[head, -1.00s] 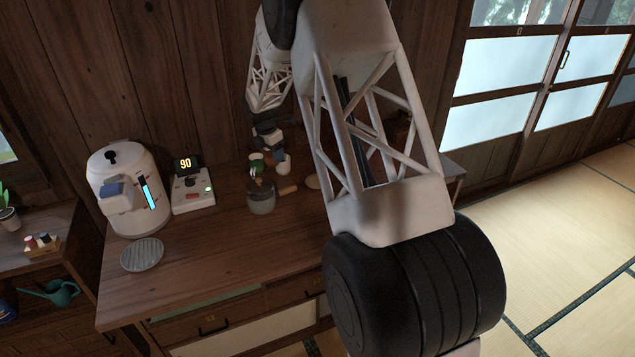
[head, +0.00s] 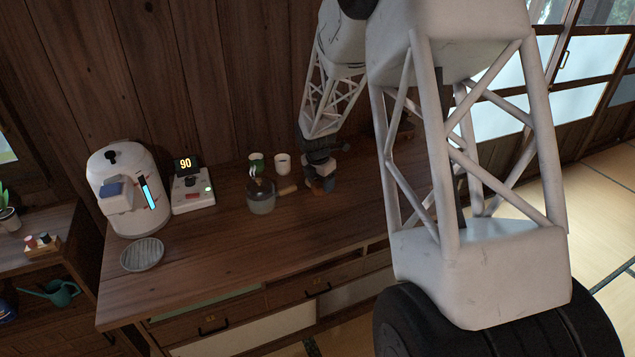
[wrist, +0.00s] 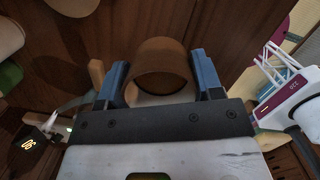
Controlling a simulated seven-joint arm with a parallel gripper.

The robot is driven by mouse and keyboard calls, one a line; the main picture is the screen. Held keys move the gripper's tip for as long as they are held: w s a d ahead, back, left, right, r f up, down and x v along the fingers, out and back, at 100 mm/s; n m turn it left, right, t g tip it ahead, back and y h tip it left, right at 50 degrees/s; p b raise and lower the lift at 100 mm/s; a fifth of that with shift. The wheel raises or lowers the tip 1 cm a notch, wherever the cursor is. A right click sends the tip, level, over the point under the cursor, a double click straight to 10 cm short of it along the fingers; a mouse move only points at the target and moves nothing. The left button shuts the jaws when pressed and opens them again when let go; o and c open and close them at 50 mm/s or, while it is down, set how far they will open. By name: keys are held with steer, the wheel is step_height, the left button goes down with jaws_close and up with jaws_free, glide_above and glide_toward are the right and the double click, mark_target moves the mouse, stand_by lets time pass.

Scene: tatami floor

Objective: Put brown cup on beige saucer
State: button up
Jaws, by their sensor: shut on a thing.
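My gripper (head: 321,187) is low over the table, right of the pot. In the wrist view its blue fingers (wrist: 158,82) are shut on the brown cup (wrist: 158,52), one on each side. In the head view only a small part of the cup (head: 311,184) shows beside the fingers. The beige saucer is hidden behind the gripper and cup in the head view. A pale patch shows below the cup's rim in the wrist view; I cannot tell whether it is the saucer, nor whether the cup touches it.
A grey pot (head: 261,197) with a wooden handle stands just left of my gripper. A green cup (head: 256,162) and a white cup (head: 282,163) stand behind it. The front table is clear.

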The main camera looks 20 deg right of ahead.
steer(key=shift+s+d+f, duration=0.1)
steer(key=shift+s+d, duration=0.1)
steer(key=shift+s, duration=0.45)
steer(key=shift+s+d+f, duration=0.1)
steer(key=shift+s+d, duration=0.1)
steer(key=shift+s, duration=0.4)
steer(key=shift+w, duration=0.1)
steer(key=w+d, duration=0.1)
steer(key=w, duration=0.4)
steer(key=w+d+f, duration=0.1)
steer(key=w, duration=0.4)
steer(key=w+d, duration=0.2)
steer(key=w, duration=0.3)
steer(key=shift+w+f, duration=0.2)
steer(key=shift+f, duration=0.05)
steer(key=shift+f, duration=1.75)
steer(key=shift+f, duration=0.15)
steer(key=o, duration=1)
